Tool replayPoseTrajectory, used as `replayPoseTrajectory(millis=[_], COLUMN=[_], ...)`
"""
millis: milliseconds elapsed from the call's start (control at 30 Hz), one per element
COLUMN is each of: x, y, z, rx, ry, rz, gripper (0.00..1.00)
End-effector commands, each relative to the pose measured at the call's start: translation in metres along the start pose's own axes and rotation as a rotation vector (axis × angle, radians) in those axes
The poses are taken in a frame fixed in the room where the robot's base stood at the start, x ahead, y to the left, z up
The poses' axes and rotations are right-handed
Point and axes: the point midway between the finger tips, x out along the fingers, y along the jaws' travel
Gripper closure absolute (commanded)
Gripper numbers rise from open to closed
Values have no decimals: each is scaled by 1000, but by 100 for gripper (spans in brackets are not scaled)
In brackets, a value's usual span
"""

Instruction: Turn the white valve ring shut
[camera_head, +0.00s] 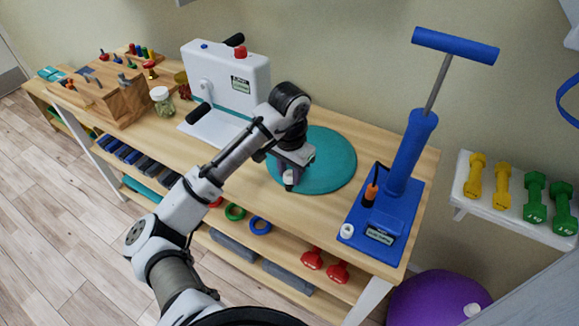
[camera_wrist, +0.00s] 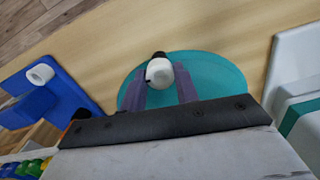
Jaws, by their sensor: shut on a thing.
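A flat round teal cushion (camera_head: 335,165) lies on the wooden bench top; it also shows in the wrist view (camera_wrist: 215,75). The ring's turn position cannot be read.
A blue pump (camera_head: 409,155) stands right of the cushion, with a white ring (camera_head: 346,230) on its base. A white machine (camera_head: 232,80) with black handles stands to the left. A jar (camera_head: 162,103) and wooden peg block (camera_head: 108,92) are farther left. Dumbbells (camera_head: 503,185) rest on a right shelf.

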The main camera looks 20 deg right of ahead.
Motion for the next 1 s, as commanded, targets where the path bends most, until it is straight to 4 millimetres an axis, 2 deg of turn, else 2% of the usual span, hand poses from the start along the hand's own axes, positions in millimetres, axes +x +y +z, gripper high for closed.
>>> replayPoseTrajectory(millis=[600, 1000], x=[-1, -1], y=[0, 0], z=[0, 0], rx=[549, 734], ry=[3, 3], rz=[-1, -2], gripper=[92, 92])
